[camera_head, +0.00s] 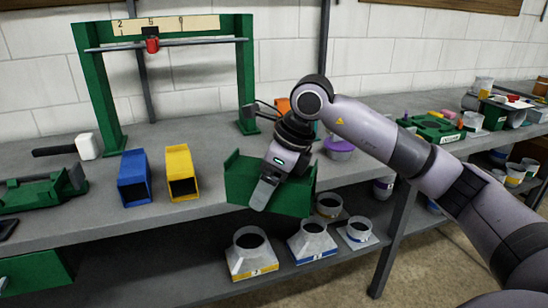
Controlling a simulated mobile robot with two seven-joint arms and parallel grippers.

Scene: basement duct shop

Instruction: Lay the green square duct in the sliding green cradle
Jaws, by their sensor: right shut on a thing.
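The green cradle (241,184), an open trough-like piece with raised walls, sits at the front edge of the upper shelf and juts out past it. My right gripper (265,190) is in front of it, shut on its front wall, with a grey finger across the green face. The wrist hides part of the cradle and whatever is behind it. I cannot pick out the green square duct for sure. A green box-like thing (38,274), cut off at the lower left, lies on the lower shelf. My left gripper is not in view.
A blue square duct (134,178) and a yellow one (181,173) stand left of the cradle. A green gantry (100,95) stands behind. A green fixture (40,192) and a mallet (86,147) are at left. Several collared fittings (312,241) stand on the lower shelf.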

